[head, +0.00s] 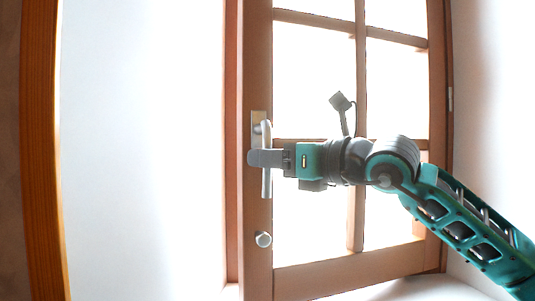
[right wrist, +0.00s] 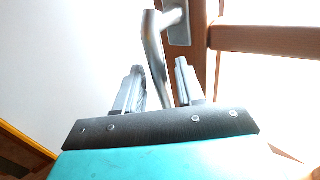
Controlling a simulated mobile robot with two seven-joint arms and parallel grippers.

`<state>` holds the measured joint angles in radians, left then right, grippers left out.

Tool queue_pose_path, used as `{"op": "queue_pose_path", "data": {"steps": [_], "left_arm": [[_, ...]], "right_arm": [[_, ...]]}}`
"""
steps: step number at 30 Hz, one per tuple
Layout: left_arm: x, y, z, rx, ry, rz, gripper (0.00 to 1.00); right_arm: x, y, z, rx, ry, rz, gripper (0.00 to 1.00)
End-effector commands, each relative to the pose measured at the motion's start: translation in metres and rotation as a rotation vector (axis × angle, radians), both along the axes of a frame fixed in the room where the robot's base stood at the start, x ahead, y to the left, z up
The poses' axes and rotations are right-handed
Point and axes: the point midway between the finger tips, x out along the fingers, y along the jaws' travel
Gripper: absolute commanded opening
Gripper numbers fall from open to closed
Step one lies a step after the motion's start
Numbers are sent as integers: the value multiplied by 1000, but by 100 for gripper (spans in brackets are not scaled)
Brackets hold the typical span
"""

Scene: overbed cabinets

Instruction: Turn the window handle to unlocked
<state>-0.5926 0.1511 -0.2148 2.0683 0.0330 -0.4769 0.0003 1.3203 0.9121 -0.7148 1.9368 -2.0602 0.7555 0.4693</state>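The window (head: 260,215) has a brown wooden frame with several bright panes. Its silver handle (head: 266,186) hangs straight down from a plate (head: 259,117) on the left stile. My right gripper (head: 262,158) reaches in from the right at the handle's mid-height and hides part of it. In the right wrist view the handle bar (right wrist: 155,55) runs down between the two fingers of my right gripper (right wrist: 158,80). The fingers are apart, with gaps visible beside the bar. My left gripper is not in view.
A round silver knob (head: 263,239) sits lower on the same stile. A white wall (head: 140,150) lies left of the window, with an orange wooden post (head: 42,150) at far left. A white sill (head: 420,288) runs below the window.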

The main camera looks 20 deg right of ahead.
Motion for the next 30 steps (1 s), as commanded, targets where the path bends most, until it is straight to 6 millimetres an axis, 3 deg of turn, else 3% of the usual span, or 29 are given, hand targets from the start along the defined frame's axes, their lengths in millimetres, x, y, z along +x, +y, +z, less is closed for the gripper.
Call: {"op": "queue_pose_path", "data": {"steps": [12, 24, 30], "left_arm": [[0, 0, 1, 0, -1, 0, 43], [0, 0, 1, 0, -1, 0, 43], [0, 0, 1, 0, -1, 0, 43]], "right_arm": [[7, 5, 0, -1, -1, 0, 38], [7, 5, 0, -1, -1, -1, 0], [7, 5, 0, -1, -1, -1, 0]]}}
